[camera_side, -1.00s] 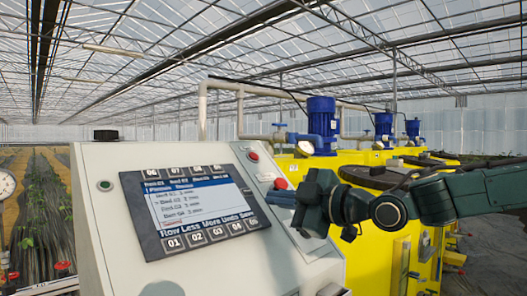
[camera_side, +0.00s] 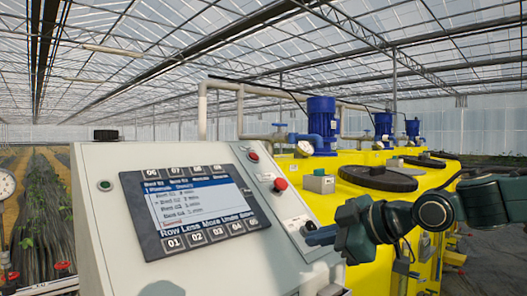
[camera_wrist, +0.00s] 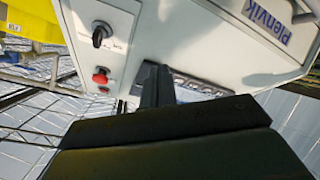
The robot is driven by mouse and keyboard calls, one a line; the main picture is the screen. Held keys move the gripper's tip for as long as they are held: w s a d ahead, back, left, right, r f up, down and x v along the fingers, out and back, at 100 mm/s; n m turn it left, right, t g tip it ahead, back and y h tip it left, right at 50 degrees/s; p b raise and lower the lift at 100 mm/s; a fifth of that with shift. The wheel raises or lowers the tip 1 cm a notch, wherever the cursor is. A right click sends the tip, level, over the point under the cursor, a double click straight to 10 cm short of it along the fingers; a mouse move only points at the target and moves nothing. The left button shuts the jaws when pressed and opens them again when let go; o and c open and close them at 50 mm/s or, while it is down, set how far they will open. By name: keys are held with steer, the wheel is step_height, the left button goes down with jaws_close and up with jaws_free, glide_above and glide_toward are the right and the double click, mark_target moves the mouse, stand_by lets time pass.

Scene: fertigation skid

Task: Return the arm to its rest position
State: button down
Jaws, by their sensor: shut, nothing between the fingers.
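My gripper (camera_side: 312,238) is shut and empty in the side view. Its dark green arm reaches in from the right, and its tip is near the lower right of the control panel. I cannot tell whether there is a gap between tip and panel. The shut fingers also show in the wrist view (camera_wrist: 156,86), in front of the panel. The grey cabinet (camera_side: 105,215) carries a screen (camera_side: 195,205) with numbered keys around it. A red mushroom button (camera_side: 280,184) and a black rotary knob (camera_wrist: 102,33) sit on its side strip.
Yellow tanks (camera_side: 365,265) with round black lids (camera_side: 377,178) stand behind and below my arm. Blue motors (camera_side: 321,122) and grey pipes (camera_side: 240,112) rise behind the cabinet. A small grey box (camera_side: 319,182) stands on the nearest tank. Open air lies above my arm.

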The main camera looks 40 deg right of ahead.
steer(key=s+d+f+m+g, duration=0.2)
steer(key=s+f+m+g, duration=0.1)
steer(key=s, duration=0.6)
steer(key=s+d+f+m+g+h, duration=0.1)
steer(key=s+f+m+g, duration=0.3)
steer(key=s+f, duration=0.4)
steer(key=shift+s+d+f+m+g, duration=0.2)
steer(key=shift+s+d+m+g, duration=0.15)
steer(key=shift+s, duration=0.35)
